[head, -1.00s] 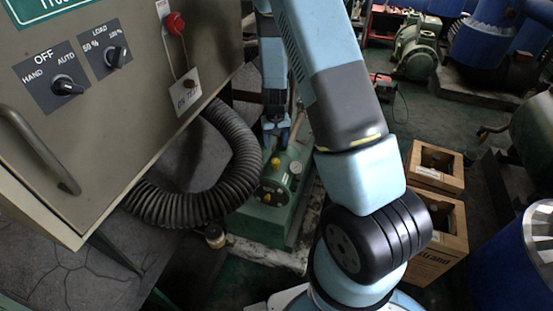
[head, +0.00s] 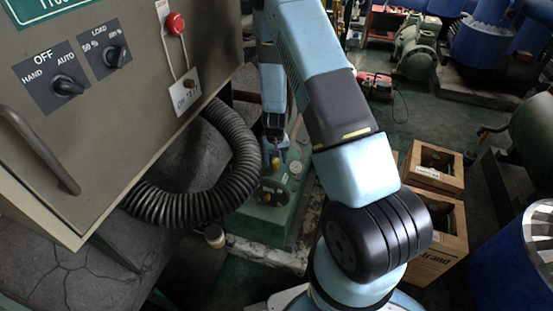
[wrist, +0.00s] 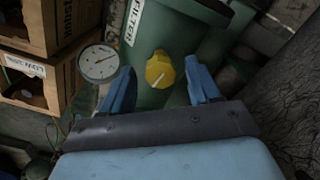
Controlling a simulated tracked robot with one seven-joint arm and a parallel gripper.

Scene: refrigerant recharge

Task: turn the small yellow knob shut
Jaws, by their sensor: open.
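The small yellow knob (wrist: 159,70) sits on the green filter body (wrist: 176,32) in the wrist view, with a pale pointer line on its face. My gripper (wrist: 160,84) is open, its blue fingers on either side of the knob with visible gaps. Whether the fingers are level with the knob in depth I cannot tell. In the head view my gripper (head: 275,155) points down just above the yellow knob (head: 275,164) on the green unit (head: 262,222). More yellow parts show on the unit's front, lower down.
A round gauge (wrist: 99,62) stands close by my left finger in the wrist view. A black corrugated hose (head: 240,165) curves beside the green unit. The grey control cabinet (head: 110,90) is at left, and wooden crates (head: 435,166) are at right.

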